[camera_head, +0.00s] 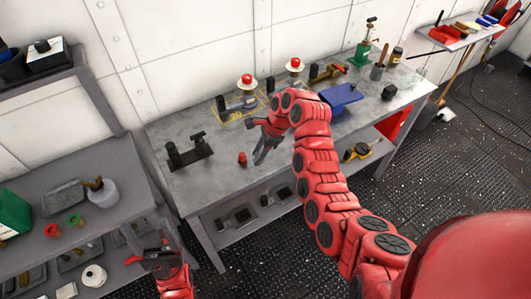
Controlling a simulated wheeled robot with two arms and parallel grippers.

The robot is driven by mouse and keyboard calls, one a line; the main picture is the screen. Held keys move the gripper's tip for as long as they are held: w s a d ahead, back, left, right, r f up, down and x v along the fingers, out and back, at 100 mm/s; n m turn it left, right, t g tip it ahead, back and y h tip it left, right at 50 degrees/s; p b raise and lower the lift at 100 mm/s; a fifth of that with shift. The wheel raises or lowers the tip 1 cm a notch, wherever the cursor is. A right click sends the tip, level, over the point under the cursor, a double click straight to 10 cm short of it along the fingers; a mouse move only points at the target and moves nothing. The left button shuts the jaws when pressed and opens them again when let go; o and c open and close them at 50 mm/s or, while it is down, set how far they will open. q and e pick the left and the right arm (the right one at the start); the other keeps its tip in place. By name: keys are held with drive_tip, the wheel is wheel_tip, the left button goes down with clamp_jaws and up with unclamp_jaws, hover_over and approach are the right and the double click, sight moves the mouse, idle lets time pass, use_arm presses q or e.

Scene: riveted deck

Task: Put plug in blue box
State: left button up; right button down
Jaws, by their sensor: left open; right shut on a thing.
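The blue box (342,97) sits on the grey workbench, toward its right half, just right of my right arm. A small red piece (242,158) is on the bench to the left of my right gripper; I cannot tell whether it is the plug. My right gripper (260,157) points down over the middle of the bench. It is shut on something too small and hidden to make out. My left gripper (158,264) is open at the lower left, in front of the lower-left shelf unit and away from the box.
A black fixture (188,152) stands at the bench's left. Red-topped devices (247,84) stand at the back, one near yellow markings. A green stand (365,52) is at the back right. The left bench (84,205) holds a bottle and rings. Bare bench lies at the front.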

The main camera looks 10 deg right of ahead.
drive_tip(key=n, duration=0.1)
drive_tip(key=w+a+r+n+g, duration=0.1)
drive_tip(key=shift+n+b, duration=0.3)
drive_tip(key=shift+b, duration=0.05)
drive_tip(key=shift+s+d+r+n+g+h+b, duration=0.15)
drive_tip(key=shift+s+n+g+h+b, duration=0.35)
drive_tip(key=shift+n, duration=1.25)
drive_tip(key=shift+s+a+r+n+g+h+b, duration=0.2)
drive_tip(key=shift+s+n+g+b, duration=0.45)
drive_tip(key=shift+n, duration=1.05)
drive_tip(key=shift+s+d+r+n+g+h+b, duration=0.15)
drive_tip(key=shift+s+n+g+h+b, duration=0.35)
drive_tip(key=shift+n, duration=1.25)
